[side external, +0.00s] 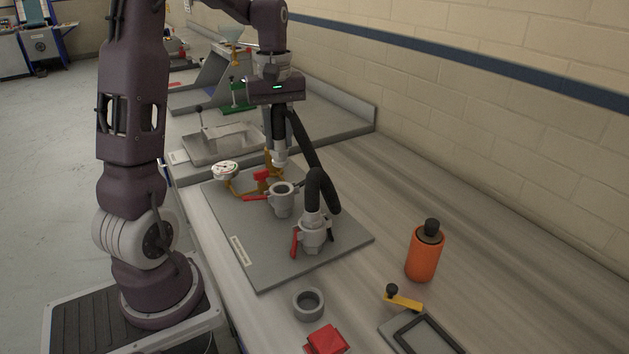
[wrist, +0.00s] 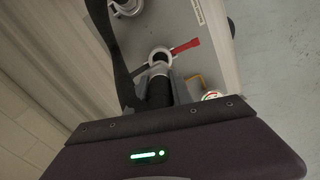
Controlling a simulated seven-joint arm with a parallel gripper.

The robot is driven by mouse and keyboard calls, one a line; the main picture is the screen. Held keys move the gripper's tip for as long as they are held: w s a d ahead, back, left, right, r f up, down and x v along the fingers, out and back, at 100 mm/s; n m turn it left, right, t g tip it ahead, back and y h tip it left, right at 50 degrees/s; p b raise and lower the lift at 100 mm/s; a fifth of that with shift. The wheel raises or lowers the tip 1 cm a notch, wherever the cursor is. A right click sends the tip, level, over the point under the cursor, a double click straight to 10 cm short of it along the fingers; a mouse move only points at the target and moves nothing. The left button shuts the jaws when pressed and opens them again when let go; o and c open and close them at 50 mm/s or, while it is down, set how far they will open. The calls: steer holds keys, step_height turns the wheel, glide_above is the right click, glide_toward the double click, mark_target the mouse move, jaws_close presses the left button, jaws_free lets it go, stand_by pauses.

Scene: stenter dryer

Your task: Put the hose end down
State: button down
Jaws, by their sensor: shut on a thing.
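My gripper (side external: 279,108) is shut on the black hose end (side external: 279,128), which hangs upright with a pale metal tip pointing down. In the wrist view the hose end (wrist: 158,88) is partly hidden by my gripper's body. A grey socket coupling (side external: 283,203) with red levers stands on a grey plate (side external: 265,262), below and slightly in front of the tip. Its ring and a red lever (wrist: 187,46) show in the wrist view. The black hose (side external: 322,182) loops down to a second grey coupling (side external: 314,236) with red levers. The tip appears apart from the socket.
A dial gauge (side external: 225,170) on a brass pipe and a red-handled valve (side external: 262,176) stand close by the socket.

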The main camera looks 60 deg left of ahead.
mark_target(278, 116)
step_height(278, 116, up, 6)
steer(key=shift+f, duration=0.25)
steer(key=w+d+m, duration=0.3)
steer(key=d+m, duration=0.5)
steer(key=d, duration=0.8)
steer(key=s+d+m, duration=0.3)
steer(key=d+m, duration=0.2)
steer(key=d, duration=0.3)
steer(key=s+d+m, duration=0.4)
steer(key=d+m, duration=0.1)
steer(key=d, duration=0.4)
steer(key=f, duration=2)
steer(key=shift+w+a+f, duration=0.2)
steer(key=shift+a+f, duration=0.1)
steer(key=shift+f, duration=0.1)
steer(key=c, duration=1.1)
jaws_free()
